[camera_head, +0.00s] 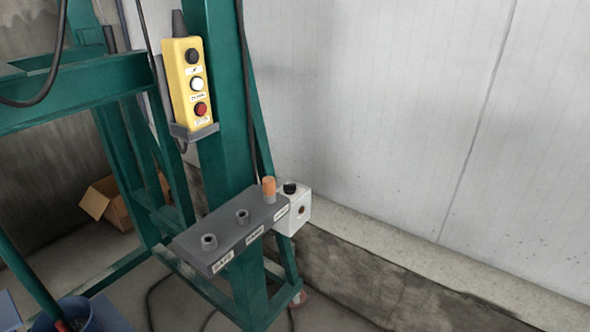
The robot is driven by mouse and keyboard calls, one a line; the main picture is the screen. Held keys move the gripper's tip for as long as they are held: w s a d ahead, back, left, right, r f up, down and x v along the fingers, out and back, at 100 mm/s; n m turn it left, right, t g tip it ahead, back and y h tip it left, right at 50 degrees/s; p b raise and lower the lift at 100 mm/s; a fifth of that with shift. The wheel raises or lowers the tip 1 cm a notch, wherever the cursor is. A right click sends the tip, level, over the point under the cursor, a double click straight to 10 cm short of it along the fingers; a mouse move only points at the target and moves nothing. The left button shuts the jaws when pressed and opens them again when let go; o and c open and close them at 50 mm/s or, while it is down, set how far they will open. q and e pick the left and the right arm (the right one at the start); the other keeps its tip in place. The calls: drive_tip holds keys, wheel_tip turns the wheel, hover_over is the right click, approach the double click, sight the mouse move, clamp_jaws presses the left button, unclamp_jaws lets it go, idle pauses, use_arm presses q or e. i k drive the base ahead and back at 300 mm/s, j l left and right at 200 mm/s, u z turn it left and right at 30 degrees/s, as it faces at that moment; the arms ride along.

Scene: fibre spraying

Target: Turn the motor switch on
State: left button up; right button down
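A white switch box (294,212) with a black knob (290,188) on top sits at the right end of a grey labelled bracket on a green steel frame. A yellow control box (188,84) with a black, a white and a red button hangs higher on the green post. Its labels are too small to read, and I cannot tell which control is the motor switch. Neither of my grippers shows in the view.
The grey bracket (225,225) has two empty round sockets and one holding an orange-topped piece (269,187). A cardboard box (108,203) stands behind the green frame (222,130). A blue bucket (75,314) is at lower left. A pale wall and ledge fill the right.

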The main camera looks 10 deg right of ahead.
sight(289, 189)
drive_tip(key=i+l+u, duration=0.1)
drive_tip(key=l, duration=0.25)
drive_tip(key=i+l+u, duration=0.1)
drive_tip(key=l, duration=0.25)
drive_tip(key=i+l, duration=0.25)
drive_tip(key=l+u, duration=0.05)
drive_tip(key=l, duration=0.05)
